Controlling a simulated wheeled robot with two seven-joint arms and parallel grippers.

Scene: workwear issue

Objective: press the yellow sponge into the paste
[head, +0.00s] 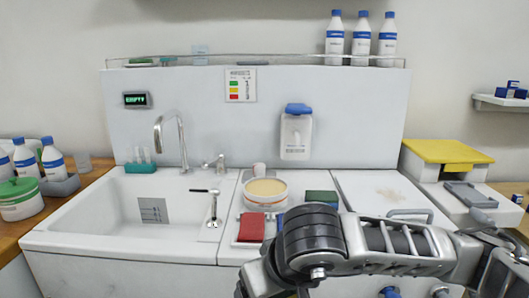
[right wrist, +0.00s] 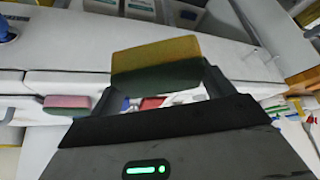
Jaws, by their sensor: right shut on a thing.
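The yellow sponge (right wrist: 155,55), with a dark green scouring side, is in the right wrist view between the fingers of my right gripper (right wrist: 160,82). The gripper is shut on it. The paste (head: 265,187) is a beige, smooth surface in a round white tub (head: 265,201) on the counter right of the sink. In the head view my right arm comes in from the right and hides its gripper's fingertips. A green block (head: 322,197) shows just behind the arm; I cannot tell whether it is the held sponge. My left gripper is not in view.
A red cloth or pad (head: 251,227) lies in front of the tub. The sink (head: 150,208) with a tall tap (head: 181,140) is to the left. A jug with a blue lid (head: 296,132) hangs on the back panel. A yellow-topped box (head: 447,150) stands at the right.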

